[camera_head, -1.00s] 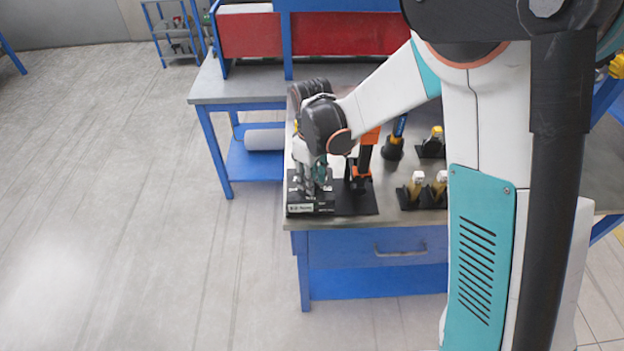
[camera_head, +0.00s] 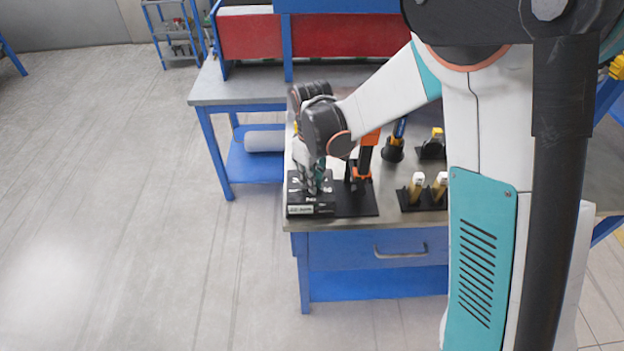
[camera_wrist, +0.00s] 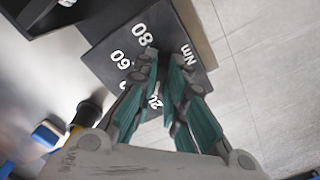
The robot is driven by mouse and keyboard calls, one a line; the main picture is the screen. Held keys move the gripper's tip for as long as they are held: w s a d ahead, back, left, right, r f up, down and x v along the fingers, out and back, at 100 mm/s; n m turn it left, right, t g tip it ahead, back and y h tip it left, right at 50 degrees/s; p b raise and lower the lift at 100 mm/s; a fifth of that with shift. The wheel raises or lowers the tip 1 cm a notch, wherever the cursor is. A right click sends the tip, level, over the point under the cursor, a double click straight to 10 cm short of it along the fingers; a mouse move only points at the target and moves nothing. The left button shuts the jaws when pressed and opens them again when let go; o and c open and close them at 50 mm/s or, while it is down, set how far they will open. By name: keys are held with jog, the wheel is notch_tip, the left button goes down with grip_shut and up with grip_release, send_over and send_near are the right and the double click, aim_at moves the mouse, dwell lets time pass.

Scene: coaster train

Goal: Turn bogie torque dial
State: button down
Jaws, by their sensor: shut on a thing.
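The torque dial unit is a black box (camera_head: 299,209) at the front left corner of the bench. In the wrist view its black top face (camera_wrist: 108,62) carries white marks 80, 60, 20 and Nm. My gripper (camera_wrist: 167,66) points down over the middle of this face, its green-padded fingers closed on the dial. The dial itself is hidden between and below the fingers, so its setting cannot be read. In the head view my gripper (camera_head: 315,186) stands upright on the box.
A black and orange tool (camera_head: 362,160) stands just right of the box. A blue and black tool (camera_head: 395,145) and small yellow-topped parts in black holders (camera_head: 423,197) stand farther right. Open floor (camera_head: 130,210) lies left of the bench.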

jog(key=m+b, duration=0.1)
jog(key=m, duration=0.3)
jog(key=shift+s+a+m, duration=0.1)
jog(key=shift+m, duration=0.3)
jog(key=shift+a+m, duration=0.1)
jog(key=shift+m, duration=1.8)
jog(key=shift+b, duration=0.3)
jog(key=c, duration=1.6)
grip_release()
jog(key=shift+c, duration=0.2)
notch_tip(320, 180, up, 12)
